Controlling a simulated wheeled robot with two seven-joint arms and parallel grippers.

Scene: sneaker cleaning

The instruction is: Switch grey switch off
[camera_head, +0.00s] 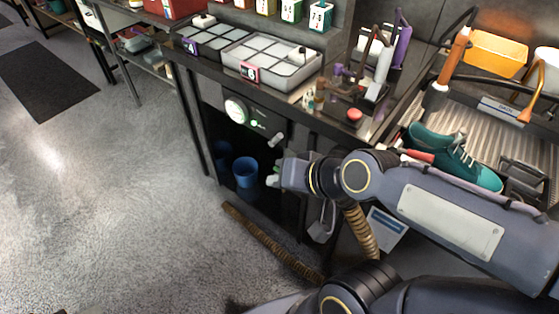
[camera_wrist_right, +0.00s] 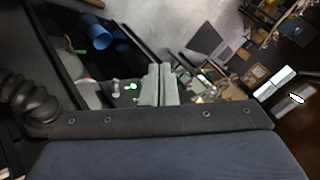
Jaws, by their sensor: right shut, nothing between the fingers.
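A small grey switch (camera_head: 277,140) sticks out from the dark front panel below the workbench. It is to the right of a round white dial (camera_head: 236,110) and a lit green light (camera_head: 254,123). My right gripper (camera_head: 272,181) is below the switch in the head view, apart from it. Its pale fingers (camera_wrist_right: 159,84) are shut together and empty in the wrist view. A green light (camera_wrist_right: 131,86) shows just left of the fingers there. I cannot make out the switch clearly in that view. My left gripper is not in view.
A blue bucket (camera_head: 245,172) stands under the bench behind my gripper. A brown ribbed hose (camera_head: 270,245) lies on the floor. A grey compartment tray (camera_head: 290,78) and a red button (camera_head: 354,115) are on the bench. A teal sneaker (camera_head: 455,158) lies at the right.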

